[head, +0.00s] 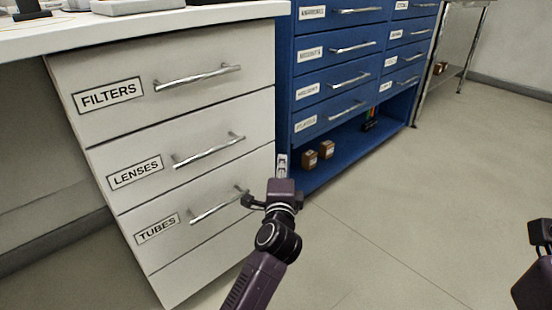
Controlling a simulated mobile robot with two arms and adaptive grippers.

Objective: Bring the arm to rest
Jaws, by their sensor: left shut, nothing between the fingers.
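My left gripper (282,164) is in front of the drawer cabinets, its fingers pointing away from me and closed together with nothing held. It stands near the right edge of the white drawer unit (190,133), in front of the gap toward the blue cabinet in the picture. I cannot tell whether it touches anything. A part of my right arm (533,270) shows at the lower right edge. Its fingertips are not visible.
The white unit has shut drawers labelled FILTERS, LENSES and TUBES, with protruding metal handles (198,77). A blue cabinet (283,95) has several shut drawers and an open bottom shelf with small brown boxes (326,150). The floor (400,220) at the right is clear.

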